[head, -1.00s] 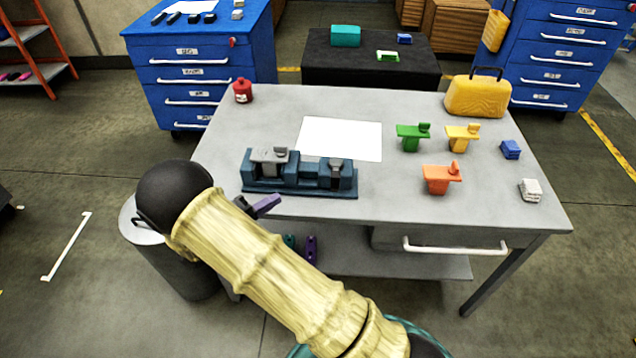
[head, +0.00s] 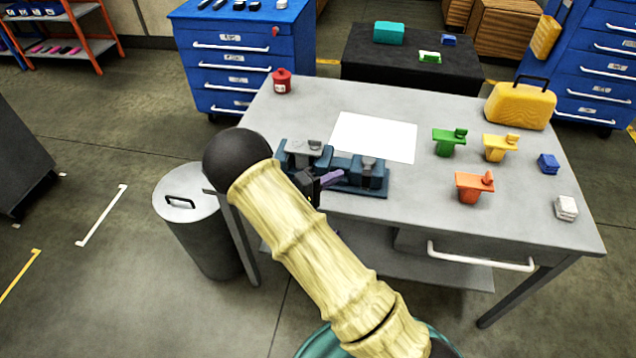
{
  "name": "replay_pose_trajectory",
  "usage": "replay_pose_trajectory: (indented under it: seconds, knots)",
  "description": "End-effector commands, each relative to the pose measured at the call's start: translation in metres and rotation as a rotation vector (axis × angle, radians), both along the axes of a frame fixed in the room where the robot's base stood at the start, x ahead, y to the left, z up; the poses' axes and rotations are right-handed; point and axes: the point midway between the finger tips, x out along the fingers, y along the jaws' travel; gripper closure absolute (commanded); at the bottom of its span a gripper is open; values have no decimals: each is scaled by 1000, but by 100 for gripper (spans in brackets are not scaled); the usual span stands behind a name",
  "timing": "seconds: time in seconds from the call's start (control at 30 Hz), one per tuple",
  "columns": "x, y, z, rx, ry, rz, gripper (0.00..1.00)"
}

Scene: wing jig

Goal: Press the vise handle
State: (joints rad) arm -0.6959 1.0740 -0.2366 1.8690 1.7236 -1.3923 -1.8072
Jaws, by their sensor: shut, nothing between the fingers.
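A blue-grey vise (head: 341,165) with grey jaw blocks sits near the front left of the grey workbench (head: 400,200). My gripper (head: 334,178), dark with purple fingers, is at the front side of the vise and overlaps its front middle in the picture. Its fingers are shut with nothing between them. I cannot tell whether they touch the vise. My arm and gripper hide part of the vise's left front. I cannot make out the vise handle clearly.
A white sheet (head: 375,137) lies behind the vise. Green (head: 448,142), yellow (head: 500,146) and orange (head: 473,186) pieces stand to the right. A red canister (head: 282,82) is at the back left corner. A grey bin (head: 195,230) stands left of the bench.

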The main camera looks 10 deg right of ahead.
Motion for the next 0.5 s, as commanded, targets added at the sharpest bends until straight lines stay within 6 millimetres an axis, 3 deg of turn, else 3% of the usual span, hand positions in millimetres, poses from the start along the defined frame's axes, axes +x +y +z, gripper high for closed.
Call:
replay_pose_trajectory:
  seconds: [0.2,0.5]
  knots:
    - [-9,-32,2,-2,2,-2,100]
    - [-12,-40,0,0,0,0,100]
